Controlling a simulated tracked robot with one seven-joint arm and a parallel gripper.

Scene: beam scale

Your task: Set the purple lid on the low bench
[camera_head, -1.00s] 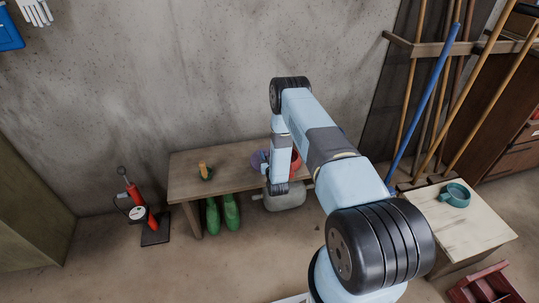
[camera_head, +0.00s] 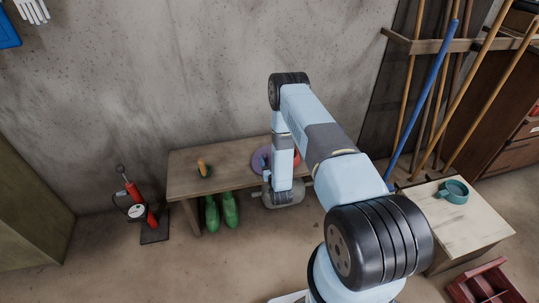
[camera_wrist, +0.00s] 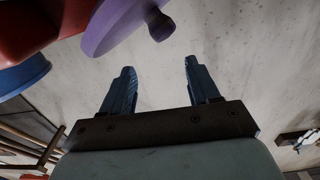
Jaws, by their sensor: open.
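The purple lid (camera_head: 260,159) shows at the right part of the wooden bench (camera_head: 228,177), partly hidden behind my arm. In the wrist view the purple lid (camera_wrist: 112,22), with its dark purple knob (camera_wrist: 160,25), is at the top, beyond and left of my fingertips and apart from them. My gripper (camera_wrist: 159,66) is open, with nothing between its two blue fingers. I cannot tell what the lid rests on.
A red object (camera_head: 296,158) is beside the lid, partly hidden.

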